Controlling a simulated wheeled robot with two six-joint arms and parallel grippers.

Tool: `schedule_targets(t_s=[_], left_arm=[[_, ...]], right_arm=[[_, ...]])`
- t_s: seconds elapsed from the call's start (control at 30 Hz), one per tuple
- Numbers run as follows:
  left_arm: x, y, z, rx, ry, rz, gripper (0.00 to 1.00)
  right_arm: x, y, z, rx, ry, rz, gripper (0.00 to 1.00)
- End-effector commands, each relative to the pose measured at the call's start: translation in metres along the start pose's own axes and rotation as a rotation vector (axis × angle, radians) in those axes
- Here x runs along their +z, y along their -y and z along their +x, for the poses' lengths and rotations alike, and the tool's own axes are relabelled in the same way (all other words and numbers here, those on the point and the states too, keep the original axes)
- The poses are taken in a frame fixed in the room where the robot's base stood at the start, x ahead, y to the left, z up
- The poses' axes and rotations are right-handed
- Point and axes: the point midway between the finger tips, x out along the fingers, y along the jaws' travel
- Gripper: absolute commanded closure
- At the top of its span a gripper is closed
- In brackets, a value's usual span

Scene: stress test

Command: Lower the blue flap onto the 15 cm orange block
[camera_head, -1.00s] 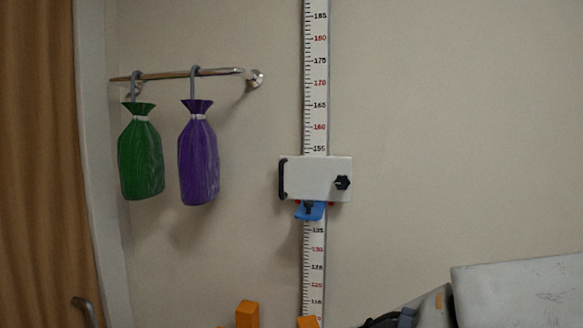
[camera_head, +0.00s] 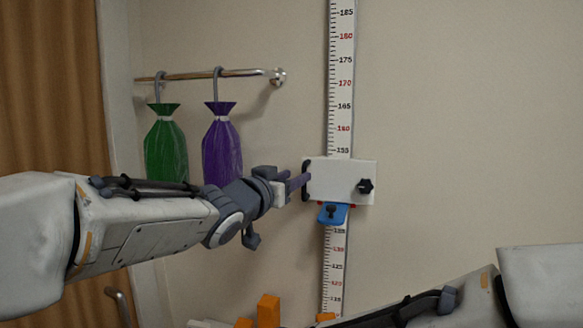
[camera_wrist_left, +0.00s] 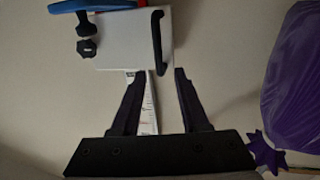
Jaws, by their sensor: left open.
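The blue flap (camera_head: 333,213) hangs under the white carriage (camera_head: 335,180) on the wall ruler, well above the orange blocks. It also shows at the top left of the left wrist view (camera_wrist_left: 85,5). The carriage has a black handle (camera_head: 306,167) on its left side and a black knob (camera_head: 365,186) on its front. My left gripper (camera_head: 303,180) is open at the handle. In the left wrist view the handle (camera_wrist_left: 157,35) lines up with the gap between the fingertips; contact cannot be told. Orange blocks (camera_head: 268,312) (camera_head: 325,317) show at the bottom edge, partly cut off; their sizes cannot be told.
A green bag (camera_head: 165,145) and a purple bag (camera_head: 219,140) hang from a wall rail (camera_head: 225,73) behind my left arm. A brown curtain (camera_head: 60,80) is at the far left. My right arm crosses the lower right. The wall right of the ruler (camera_head: 340,60) is clear.

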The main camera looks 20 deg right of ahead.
Motion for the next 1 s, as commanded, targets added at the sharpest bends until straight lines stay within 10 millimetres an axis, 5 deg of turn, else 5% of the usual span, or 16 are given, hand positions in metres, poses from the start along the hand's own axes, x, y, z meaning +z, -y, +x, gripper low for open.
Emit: schedule_targets(t_s=[0.3,0.7,0.83,1.0], left_arm=[[-0.002,0.0,0.049,0.0,0.002,0.0,0.55],[0.001,0.0,0.056,0.0,0.002,0.001,0.55],[0.001,0.0,0.056,0.0,0.002,0.001,1.0],[0.001,0.0,0.056,0.0,0.002,0.001,1.0]], right_arm=[[-0.001,0.002,-0.023,0.0,0.0,-0.004,0.31],[-0.001,0.002,-0.024,0.0,0.0,-0.005,0.31],[-0.001,0.002,-0.024,0.0,0.0,-0.004,0.31],[-0.001,0.002,-0.024,0.0,0.0,-0.004,0.31]])
